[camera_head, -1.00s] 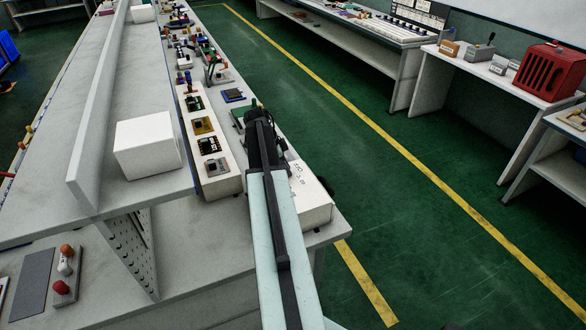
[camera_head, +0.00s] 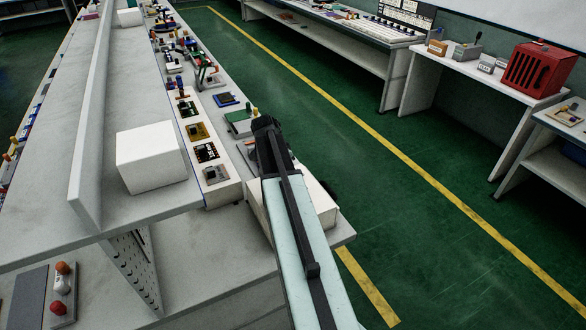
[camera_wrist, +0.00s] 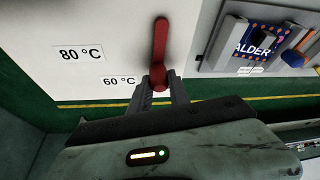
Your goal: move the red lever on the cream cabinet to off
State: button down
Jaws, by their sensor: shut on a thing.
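The red lever (camera_wrist: 160,45) stands out against the cream cabinet (camera_wrist: 105,25) in the wrist view, its long end pointing up the picture. My gripper (camera_wrist: 158,86) is shut on the lever's lower end in that view. Labels reading 80 °C (camera_wrist: 81,54) and 60 °C (camera_wrist: 119,82) sit on the cabinet left of the lever. No off mark can be read. In the head view, the cabinet (camera_head: 320,207) stands at the bench's near right corner, partly behind my arm. The lever and my fingertips are hidden there.
In the wrist view, a grey fixture holding a blue board (camera_wrist: 262,38) is right of the lever. In the head view, a strip of modules (camera_head: 217,190) and a white box (camera_head: 150,157) are left of my arm. Green floor lies open to the right.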

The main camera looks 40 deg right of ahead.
jog(key=shift+d, duration=0.15)
jog(key=c, duration=1.2)
grip_release()
jog(key=shift+w, duration=0.1)
jog(key=p+v, duration=0.7)
jog(key=v, duration=0.1)
jog(key=shift+f, duration=0.1)
